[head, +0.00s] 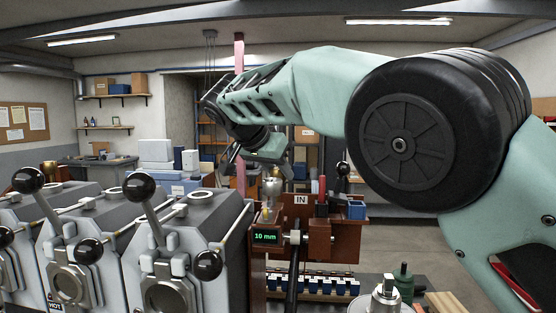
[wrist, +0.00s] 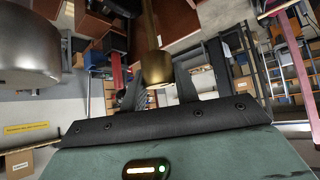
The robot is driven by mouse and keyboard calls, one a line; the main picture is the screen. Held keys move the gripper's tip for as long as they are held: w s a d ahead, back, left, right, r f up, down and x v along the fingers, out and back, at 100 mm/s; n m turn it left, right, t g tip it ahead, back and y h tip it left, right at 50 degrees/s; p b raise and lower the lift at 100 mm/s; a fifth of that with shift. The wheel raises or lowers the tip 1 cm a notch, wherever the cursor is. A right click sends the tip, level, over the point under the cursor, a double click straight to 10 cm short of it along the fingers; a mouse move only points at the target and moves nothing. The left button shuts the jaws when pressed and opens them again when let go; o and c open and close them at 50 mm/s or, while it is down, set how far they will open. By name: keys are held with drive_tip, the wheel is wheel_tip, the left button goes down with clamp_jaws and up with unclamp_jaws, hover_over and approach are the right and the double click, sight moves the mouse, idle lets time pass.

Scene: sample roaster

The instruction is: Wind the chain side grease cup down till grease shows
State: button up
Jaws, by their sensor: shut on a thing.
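My gripper (wrist: 157,88) is shut on a brass grease cup (wrist: 154,66), whose narrow brass stem runs up between the dark fingers in the wrist view. I cannot tell from any marking whether this is the chain side cup. No grease can be made out on it. In the head view my gripper (head: 236,157) is beyond the grey roasters, small and dark, and the held cup cannot be made out there. A shiny metal vessel (head: 272,187) stands below my wrist; a large silver cylinder (wrist: 28,48) is close at left in the wrist view.
Grey roasters (head: 190,245) with black ball-topped levers (head: 138,187) fill the left. A brown-red stand with a "10 mm" display (head: 266,237) and a blue box (head: 356,209) is at centre. A pink post (head: 240,110) rises behind. Open floor (head: 420,240) lies right.

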drive_tip(key=shift+r+m+g+h+p, duration=0.15)
drive_tip(key=shift+m+g+h+p, duration=0.3)
drive_tip(key=shift+m+p, duration=0.55)
drive_tip(key=shift+g+p, duration=0.25)
drive_tip(key=shift+p, duration=0.2)
drive_tip(key=shift+f+m+h, duration=0.2)
drive_tip(key=shift+m+h, duration=0.05)
drive_tip(key=shift+m, duration=0.15)
drive_tip(key=o, duration=1)
drive_tip(key=shift+c, duration=0.2)
drive_tip(key=shift+r, duration=0.1)
drive_tip(key=p+v, duration=0.8)
drive_tip(key=v, duration=0.9)
